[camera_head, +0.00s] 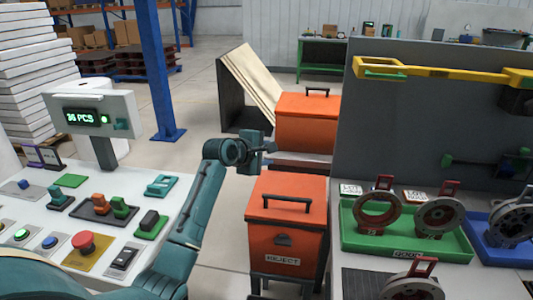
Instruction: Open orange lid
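A near orange box marked REJECT (285,240) stands on a dark stand in the middle. Its orange lid (262,206) is down and has a black bar handle (287,203) on top. A second orange box (307,130) stands behind it, its lid (300,103) also down, with a dark handle (317,91). My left gripper (268,147) is above and behind the near lid, left of the rear box, apart from the near handle. Its fingers are small and seen edge-on, so I cannot tell whether they are open. My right gripper is not in view.
A control panel (135,215) with buttons and a display (90,117) is at the left. At the right, a green tray (405,245) and a blue tray (505,250) hold round metal parts beside a grey wall panel (430,125). A blue post (158,80) stands behind.

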